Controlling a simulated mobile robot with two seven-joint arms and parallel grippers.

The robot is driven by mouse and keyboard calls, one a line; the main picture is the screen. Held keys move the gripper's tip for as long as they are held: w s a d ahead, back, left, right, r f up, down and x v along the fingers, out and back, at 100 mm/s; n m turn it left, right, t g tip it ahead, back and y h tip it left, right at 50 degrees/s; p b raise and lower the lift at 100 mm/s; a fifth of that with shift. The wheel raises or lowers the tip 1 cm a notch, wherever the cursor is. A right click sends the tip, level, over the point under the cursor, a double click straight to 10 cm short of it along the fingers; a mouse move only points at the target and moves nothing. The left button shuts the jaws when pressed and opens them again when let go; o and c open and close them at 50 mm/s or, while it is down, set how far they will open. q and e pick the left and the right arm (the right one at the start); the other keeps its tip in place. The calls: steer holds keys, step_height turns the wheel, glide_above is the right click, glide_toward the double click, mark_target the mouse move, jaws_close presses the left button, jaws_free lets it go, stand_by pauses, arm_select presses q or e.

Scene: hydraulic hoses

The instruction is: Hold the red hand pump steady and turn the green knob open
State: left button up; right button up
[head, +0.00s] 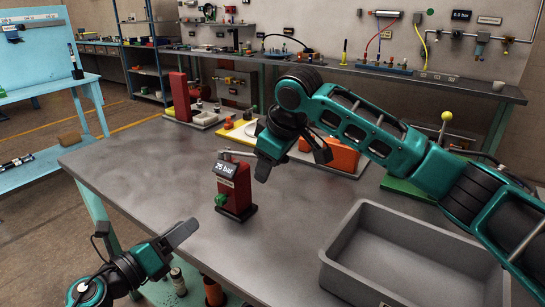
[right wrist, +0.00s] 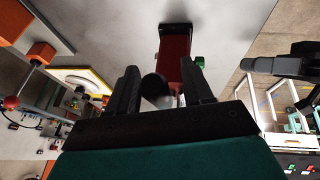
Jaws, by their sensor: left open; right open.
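The red hand pump (head: 236,190) stands upright on the grey workbench, with a "25 bar" plate on top. Its green knob (head: 221,200) is low on its left front side. A grey lever (head: 238,153) runs from the pump's top toward my right gripper (head: 293,162). In the right wrist view the lever's black end (right wrist: 154,87) appears between the open fingers, in front of the red pump (right wrist: 176,60); contact cannot be told. The green knob (right wrist: 199,61) shows beside it. My left gripper (head: 150,226) is open and empty at the bench's near left edge, apart from the pump.
A grey open bin (head: 345,245) occupies the bench's front right. Behind are a red upright block (head: 179,96), a yellow board (head: 238,133) and an orange block (head: 335,153). Small bottles stand below the near edge. The bench left of the pump is clear.

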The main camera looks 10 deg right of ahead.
mark_target(218, 201)
jaws_close()
stand_by(0.4)
arm_select(q)
steer(key=shift+o, duration=1.2)
steer(key=shift+s+a+m, duration=0.1)
steer(key=shift+m, duration=0.2)
steer(key=w+d+m, duration=0.2)
steer(key=w+d, duration=0.1)
steer(key=w+d+m, duration=0.2)
steer(key=w+d, duration=0.2)
steer(key=shift+d+m, duration=0.25)
steer(key=shift+m, duration=0.05)
